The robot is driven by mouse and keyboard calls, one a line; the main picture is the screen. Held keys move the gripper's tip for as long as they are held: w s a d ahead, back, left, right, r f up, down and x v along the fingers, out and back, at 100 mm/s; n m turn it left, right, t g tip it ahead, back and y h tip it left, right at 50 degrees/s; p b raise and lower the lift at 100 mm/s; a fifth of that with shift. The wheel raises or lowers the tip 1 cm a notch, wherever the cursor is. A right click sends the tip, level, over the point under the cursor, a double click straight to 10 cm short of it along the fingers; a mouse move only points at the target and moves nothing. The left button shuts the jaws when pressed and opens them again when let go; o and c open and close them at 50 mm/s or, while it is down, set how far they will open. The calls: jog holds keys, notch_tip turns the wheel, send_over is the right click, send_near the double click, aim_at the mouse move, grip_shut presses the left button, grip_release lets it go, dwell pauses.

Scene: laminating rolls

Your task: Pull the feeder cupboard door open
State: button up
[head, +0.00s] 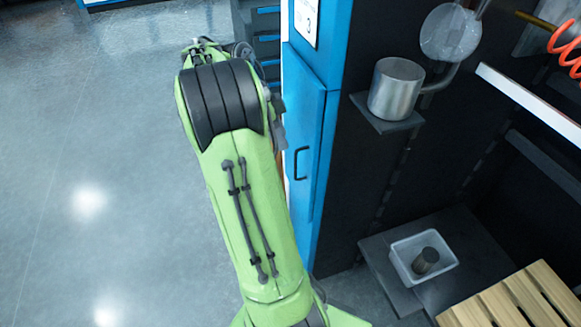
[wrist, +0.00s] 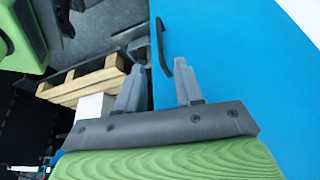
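The feeder cupboard door (head: 304,125) is a blue panel that looks shut in the head view, with a dark bar handle (head: 300,163) on it. In the wrist view the blue door surface (wrist: 240,70) fills the right side, and the dark handle (wrist: 162,45) stands out at its left edge. My gripper (wrist: 160,67) is open, with its two grey fingers apart. The handle's near end appears between the fingertips in the picture; I cannot tell whether they touch it.
A metal cylinder (head: 396,88) stands on a small shelf right of the cupboard. Below are a white bin (head: 405,258) with a dark roll in it and a wooden pallet (head: 520,298). Dark drawers (head: 266,45) stand behind the cupboard. The floor (head: 90,150) at left is clear.

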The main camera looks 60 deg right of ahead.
jog(key=b, duration=0.4)
send_over(295, 177)
jog(key=f, duration=1)
jog(key=shift+w+d+f, duration=0.1)
jog(key=shift+d+f, duration=0.1)
jog(key=shift+d, duration=0.05)
grip_shut()
